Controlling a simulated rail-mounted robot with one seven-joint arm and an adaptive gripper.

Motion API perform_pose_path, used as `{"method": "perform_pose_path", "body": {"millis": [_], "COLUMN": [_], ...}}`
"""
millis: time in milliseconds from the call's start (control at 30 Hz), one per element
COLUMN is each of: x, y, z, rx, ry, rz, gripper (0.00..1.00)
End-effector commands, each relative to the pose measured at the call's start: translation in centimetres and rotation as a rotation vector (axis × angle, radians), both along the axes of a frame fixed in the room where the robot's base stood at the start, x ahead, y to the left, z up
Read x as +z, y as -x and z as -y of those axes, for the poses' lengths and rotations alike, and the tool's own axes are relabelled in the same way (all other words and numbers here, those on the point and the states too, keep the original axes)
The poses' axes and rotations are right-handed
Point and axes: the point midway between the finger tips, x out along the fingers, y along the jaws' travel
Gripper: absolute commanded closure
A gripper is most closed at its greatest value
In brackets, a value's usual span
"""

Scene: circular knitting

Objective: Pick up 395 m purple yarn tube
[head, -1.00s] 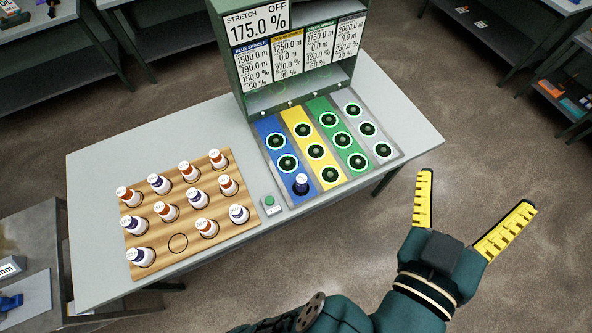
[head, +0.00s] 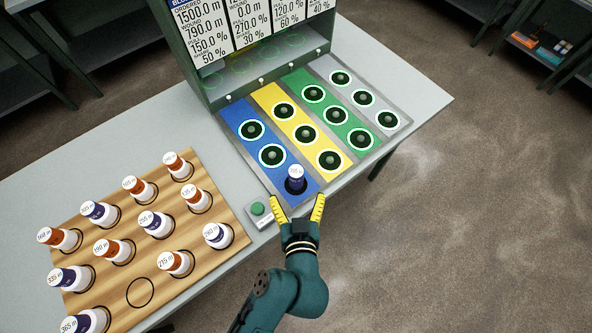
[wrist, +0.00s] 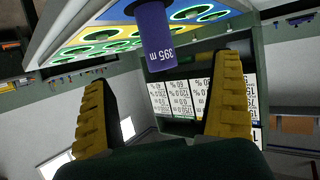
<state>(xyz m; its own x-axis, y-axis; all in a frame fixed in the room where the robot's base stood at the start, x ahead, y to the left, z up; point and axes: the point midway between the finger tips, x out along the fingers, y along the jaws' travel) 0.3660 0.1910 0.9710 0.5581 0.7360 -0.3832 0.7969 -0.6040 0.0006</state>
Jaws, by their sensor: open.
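The 395 m purple yarn tube (head: 296,180) stands in the front socket of the blue strip on the spindle board. In the wrist view the purple tube (wrist: 154,36) shows its "395 m" label and lies ahead of the fingers, between their lines. My gripper (head: 296,202) is open, with yellow fingers on either side just in front of the tube. In the wrist view my gripper (wrist: 165,105) is open and empty. I cannot tell whether a finger touches the tube.
A wooden board (head: 232,236) with several purple and orange yarn tubes and one empty ring lies at left. A green button box (head: 259,211) sits close left of my gripper. The display cabinet (head: 200,70) rises behind the coloured strips (head: 270,98).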

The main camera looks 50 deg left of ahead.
Motion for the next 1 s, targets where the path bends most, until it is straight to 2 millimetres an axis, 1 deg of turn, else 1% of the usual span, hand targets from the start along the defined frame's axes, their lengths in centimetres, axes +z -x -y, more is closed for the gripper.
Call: {"method": "perform_pose_path", "body": {"millis": [33,100,267,500,600,800,833,867,1000], "x": [-0.5,-1.0,-1.6,-3.1,-3.5,-3.5,-3.5,-3.5,-3.5], "y": [-0.6,-1.4,-2.3,-4.8,-5.2,-5.3,-5.3,-5.3,-5.3], "z": [-1.0,-1.9,-3.1,-5.9,-6.5,-6.5,-6.5,-6.5,-6.5], "rx": [0.005,0.003,0.001,0.002,-0.001,-0.001,-0.001,-0.001,-0.001], "ry": [-0.001,-0.001,0.0,-0.001,-0.001,0.0,0.0,0.0,0.0], "rz": [0.001,0.0,0.0,0.001,0.001,0.0,0.0,0.0,0.0], "gripper": [0.06,0.06,0.06,0.06,0.06,0.06,0.09,0.15,0.41]}}
